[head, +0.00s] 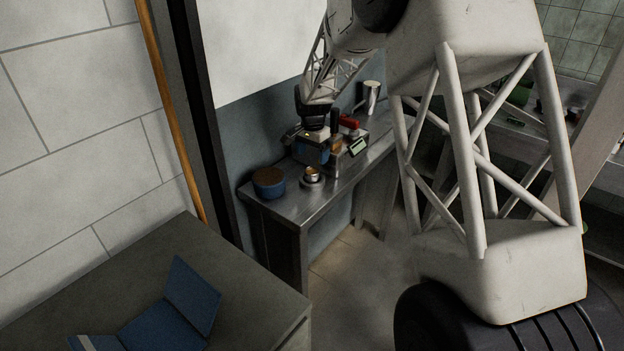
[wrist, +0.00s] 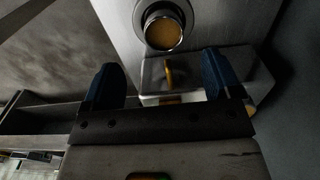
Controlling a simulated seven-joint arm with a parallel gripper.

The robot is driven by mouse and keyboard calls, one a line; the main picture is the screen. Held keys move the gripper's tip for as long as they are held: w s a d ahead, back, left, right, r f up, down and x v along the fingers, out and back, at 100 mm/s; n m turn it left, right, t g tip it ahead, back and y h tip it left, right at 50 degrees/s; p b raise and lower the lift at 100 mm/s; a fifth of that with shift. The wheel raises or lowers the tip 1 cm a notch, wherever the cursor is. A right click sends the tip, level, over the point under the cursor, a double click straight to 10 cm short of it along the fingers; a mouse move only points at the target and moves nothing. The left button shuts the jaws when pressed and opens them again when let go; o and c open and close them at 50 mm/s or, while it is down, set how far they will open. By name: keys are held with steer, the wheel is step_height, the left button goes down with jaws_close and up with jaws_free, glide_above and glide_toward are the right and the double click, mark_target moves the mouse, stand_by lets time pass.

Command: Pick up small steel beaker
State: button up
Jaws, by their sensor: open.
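A small steel cup (head: 312,173), apparently the beaker, stands on a round base on the metal bench. In the wrist view the steel cup (wrist: 163,27) is at the top centre, with an amber-brown inside. My gripper (head: 311,148) is above the bench, behind the cup in the head view. In the wrist view my gripper (wrist: 160,72) has its two blue fingers spread wide with nothing held. The cup lies beyond the fingertips in that picture, apart from them. A taller steel cylinder (head: 371,92) stands further back on the bench.
A boxy device (head: 350,150) with red and amber parts is close to my gripper. In the wrist view a metal box (wrist: 190,65) with an orange handle shows between the fingers. A blue pot (head: 268,186) with a brown top is at the near end of the bench (head: 312,208).

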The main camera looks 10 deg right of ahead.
mark_target(312, 171)
steer(key=shift+f, duration=0.2)
steer(key=shift+w+f, duration=0.1)
steer(key=shift+f, duration=1.1)
steer(key=shift+f, duration=0.1)
steer(key=shift+w+f, duration=0.15)
steer(key=shift+f, duration=2.35)
steer(key=shift+c, duration=0.2)
steer(key=c, duration=1.3)
steer(key=shift+c, duration=0.2)
steer(key=shift+r, duration=0.15)
